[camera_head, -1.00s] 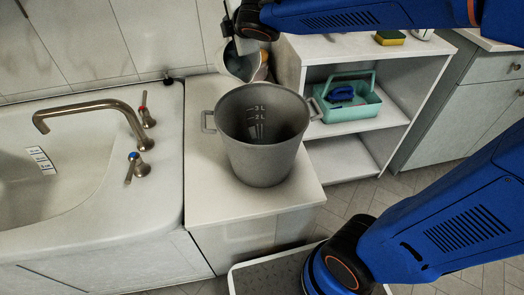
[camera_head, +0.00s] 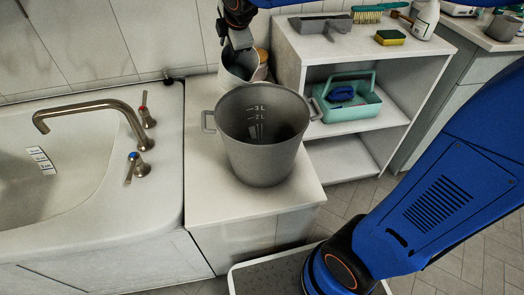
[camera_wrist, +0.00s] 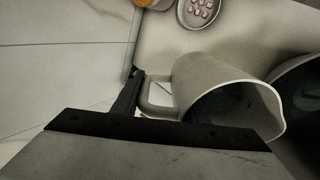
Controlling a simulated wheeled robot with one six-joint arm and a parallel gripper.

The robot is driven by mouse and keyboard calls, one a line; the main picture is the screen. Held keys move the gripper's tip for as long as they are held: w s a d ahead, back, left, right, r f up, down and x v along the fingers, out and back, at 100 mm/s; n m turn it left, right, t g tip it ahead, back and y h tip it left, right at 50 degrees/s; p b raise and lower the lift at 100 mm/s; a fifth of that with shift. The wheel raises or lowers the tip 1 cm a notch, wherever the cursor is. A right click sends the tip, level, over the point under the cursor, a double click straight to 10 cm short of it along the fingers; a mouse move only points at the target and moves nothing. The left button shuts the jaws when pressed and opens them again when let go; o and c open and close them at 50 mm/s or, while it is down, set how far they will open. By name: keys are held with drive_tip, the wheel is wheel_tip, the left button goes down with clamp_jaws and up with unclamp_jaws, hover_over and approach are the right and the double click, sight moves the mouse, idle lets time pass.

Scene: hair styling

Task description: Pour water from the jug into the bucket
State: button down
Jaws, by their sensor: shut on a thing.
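The grey bucket (camera_head: 262,150) stands upright on the low white cabinet, with measure marks inside. Its dark rim also shows at the right edge of the wrist view (camera_wrist: 300,92). The pale jug (camera_head: 229,83) is just behind the bucket, its lower part hidden by it. In the wrist view the jug (camera_wrist: 196,72) shows its open mouth and spout toward the bucket side. My gripper (camera_head: 238,43) is at the jug's handle, on the wall side. It is shut on the handle (camera_wrist: 154,111). The water level in the jug cannot be made out.
A sink with a tap (camera_head: 90,108) lies left of the cabinet (camera_head: 225,207). A white shelf (camera_head: 355,45) at right holds a sponge (camera_head: 390,37), a brush (camera_head: 368,14) and a teal caddy (camera_head: 350,108). A small round container (camera_head: 262,62) stands beside the jug.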

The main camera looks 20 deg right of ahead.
drive_tip(key=shift+w+f+g, duration=0.2)
drive_tip(key=shift+f+g, duration=0.6)
drive_tip(key=shift+s+r+g+h, duration=0.2)
drive_tip(key=shift+r+g+h, duration=0.05)
drive_tip(key=shift+r+g, duration=0.55)
drive_tip(key=shift+s+r+g+h, duration=0.15)
drive_tip(key=shift+r+g+h, duration=0.1)
drive_tip(key=shift+r+g, duration=0.55)
drive_tip(key=shift+s+d+r+g, duration=0.15)
drive_tip(key=shift+s+g, duration=0.25)
drive_tip(key=shift+g, duration=0.3)
drive_tip(key=shift+s+r+g, duration=0.1)
drive_tip(key=shift+s+g, duration=0.25)
drive_tip(key=shift+g, duration=0.35)
drive_tip(key=shift+r, duration=0.15)
drive_tip(key=shift+r, duration=1.9)
